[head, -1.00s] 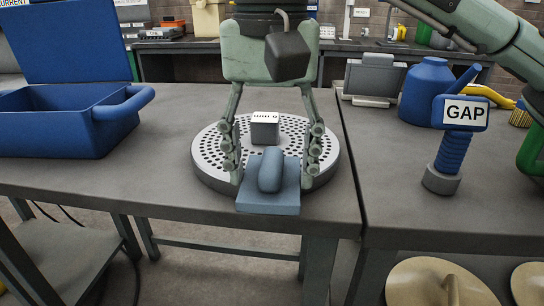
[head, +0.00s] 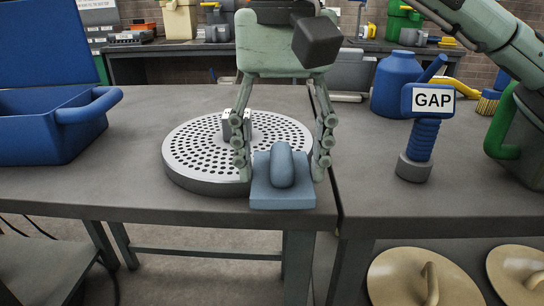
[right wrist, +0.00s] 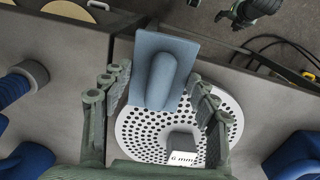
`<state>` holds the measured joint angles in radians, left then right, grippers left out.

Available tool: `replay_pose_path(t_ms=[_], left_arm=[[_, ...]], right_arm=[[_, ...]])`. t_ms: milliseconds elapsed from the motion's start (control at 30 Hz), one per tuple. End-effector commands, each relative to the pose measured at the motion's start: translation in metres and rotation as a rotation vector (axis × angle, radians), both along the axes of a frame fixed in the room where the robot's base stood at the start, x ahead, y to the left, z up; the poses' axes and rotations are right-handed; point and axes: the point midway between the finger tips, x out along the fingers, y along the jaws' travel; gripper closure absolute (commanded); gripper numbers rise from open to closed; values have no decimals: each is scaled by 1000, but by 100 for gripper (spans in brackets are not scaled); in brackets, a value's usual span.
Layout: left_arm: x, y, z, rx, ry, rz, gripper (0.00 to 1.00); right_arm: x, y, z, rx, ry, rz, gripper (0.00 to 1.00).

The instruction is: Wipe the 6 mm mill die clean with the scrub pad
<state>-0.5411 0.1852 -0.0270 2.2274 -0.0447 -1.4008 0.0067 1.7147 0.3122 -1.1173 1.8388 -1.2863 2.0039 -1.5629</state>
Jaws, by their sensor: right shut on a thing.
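The 6 mm mill die (head: 195,152) is a round grey plate full of holes, lying on the bench. A small block labelled "6 mm" stands on it, and the label reads in the right wrist view (right wrist: 182,158). My right gripper (head: 283,165) is shut on the blue scrub pad (head: 283,196), with a finger on each side of its rounded grip. The pad overlaps the die's front right rim and sticks out past it; I cannot tell whether it touches. In the right wrist view a dark gripper, likely my left (right wrist: 245,14), shows partly at the top edge, its jaws unclear.
A blue open bin (head: 45,135) stands on the left. On the right bench are a GAP-labelled tool (head: 422,140), a blue can (head: 395,85) and a green-handled container (head: 525,140). A bench seam runs right of the pad. The bench left of the die is clear.

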Motion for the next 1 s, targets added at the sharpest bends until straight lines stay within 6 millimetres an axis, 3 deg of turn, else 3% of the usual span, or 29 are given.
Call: replay_pose_path(t_ms=[233,600,1000], left_arm=[[0,0,1,0,0,0,34],[0,0,8,0,0,0,34],[0,0,8,0,0,0,34]], right_arm=[[-1,5,0,-2,2,2,92],[-2,42,0,-1,1,2,92],[-2,45,0,-1,1,0,92]])
